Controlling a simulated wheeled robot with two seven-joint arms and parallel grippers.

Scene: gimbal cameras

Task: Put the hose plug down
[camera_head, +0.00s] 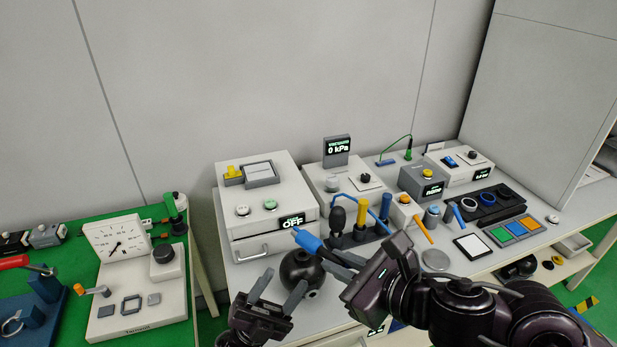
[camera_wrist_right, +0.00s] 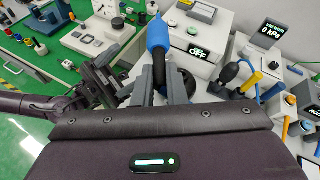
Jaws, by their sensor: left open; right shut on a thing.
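The hose plug (camera_head: 309,241) has a blue tip and a dark body. My right gripper (camera_head: 338,268) is shut on it and holds it in the air, over the front of the table and in front of the white box marked OFF. In the right wrist view the plug (camera_wrist_right: 157,36) points away, its dark body between the fingers (camera_wrist_right: 162,80). My left gripper (camera_head: 277,289) is open, low at the table's front edge, beside a black ball (camera_head: 301,268) with a small hole. I cannot tell whether it touches the ball. The left gripper also shows in the wrist view (camera_wrist_right: 112,82).
The white OFF box (camera_head: 262,225) stands behind the plug. A dark rack with a black bulb (camera_head: 338,217) and yellow and blue handles stands to its right. A VACUUM display (camera_head: 337,148) reads 0 kPa. A gauge (camera_head: 115,242) stands on the green-topped left table.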

